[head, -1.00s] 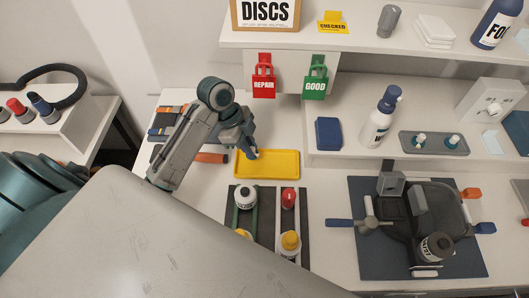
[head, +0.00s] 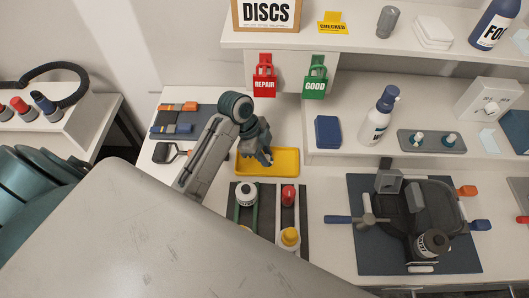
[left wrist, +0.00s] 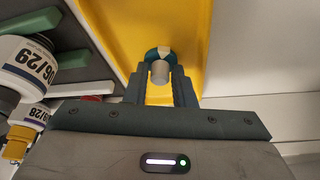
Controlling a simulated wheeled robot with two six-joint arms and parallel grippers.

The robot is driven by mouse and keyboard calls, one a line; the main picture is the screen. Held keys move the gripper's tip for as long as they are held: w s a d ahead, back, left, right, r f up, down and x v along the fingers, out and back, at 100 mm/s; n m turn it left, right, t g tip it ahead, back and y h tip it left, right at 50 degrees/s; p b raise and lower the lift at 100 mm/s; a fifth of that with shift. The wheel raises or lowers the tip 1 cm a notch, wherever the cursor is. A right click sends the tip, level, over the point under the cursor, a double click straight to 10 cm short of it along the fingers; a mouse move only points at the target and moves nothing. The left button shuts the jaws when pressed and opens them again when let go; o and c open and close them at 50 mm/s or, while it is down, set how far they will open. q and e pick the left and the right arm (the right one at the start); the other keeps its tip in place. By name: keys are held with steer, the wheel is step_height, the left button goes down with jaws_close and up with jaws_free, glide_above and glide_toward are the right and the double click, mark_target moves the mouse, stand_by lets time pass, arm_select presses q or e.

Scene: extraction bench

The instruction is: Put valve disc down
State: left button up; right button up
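My left gripper (head: 265,160) is over the yellow tray (head: 286,171). In the left wrist view the fingers (left wrist: 160,80) close around the grey stem of the valve disc (left wrist: 160,72). Its rounded teal-and-white end points away from the gripper, towards the yellow tray floor (left wrist: 192,30). I cannot tell whether the disc touches the tray. In the head view the disc is mostly hidden by the fingers. My right gripper is not in view.
The red REPAIR tag (head: 264,84) and green GOOD tag (head: 314,85) hang behind. A blue block (head: 328,131) stands to the right.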

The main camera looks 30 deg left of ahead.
arm_select(q)
steer(key=shift+o, duration=1.1)
steer(key=shift+d, duration=0.1)
steer(key=shift+r, duration=0.2)
steer(key=b+v, duration=0.1)
steer(key=v, duration=0.1)
steer(key=a+b+v, duration=0.1)
steer(key=v, duration=0.2)
steer(key=shift+s+f, duration=0.1)
steer(key=shift+f, duration=0.1)
steer(key=a+b, duration=0.1)
steer(key=a, duration=0.2)
steer(key=s+a+b, duration=0.1)
steer(key=a, duration=0.2)
steer(key=a+b, duration=0.1)
steer(key=a, duration=0.2)
steer(key=shift+s+a+b, duration=0.25)
steer(key=shift+s+b, duration=0.1)
steer(key=shift+s, duration=0.05)
steer(key=shift+s+a+r, duration=0.1)
steer(key=shift+s+a, duration=0.05)
steer(key=shift+a, duration=0.5)
